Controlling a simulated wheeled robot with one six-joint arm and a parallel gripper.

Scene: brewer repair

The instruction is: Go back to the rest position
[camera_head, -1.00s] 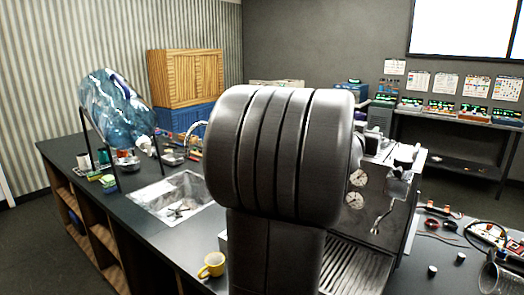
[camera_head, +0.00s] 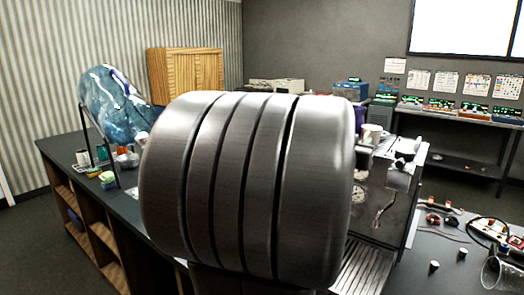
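My own dark arm link fills the middle of the head view and hides much of the counter. My gripper is not in view. The espresso machine (camera_head: 379,207) stands to the right of my arm, partly hidden by it. Its gauge and its ribbed drip tray (camera_head: 366,272) show beside the arm.
A dark counter (camera_head: 63,153) with open shelves runs along the left. A water bottle (camera_head: 112,100) lies tilted in a stand there. A wooden cabinet (camera_head: 185,75) is behind. At right are tools, cables and a clear cup (camera_head: 500,272). A bench with instruments (camera_head: 455,110) stands at the back.

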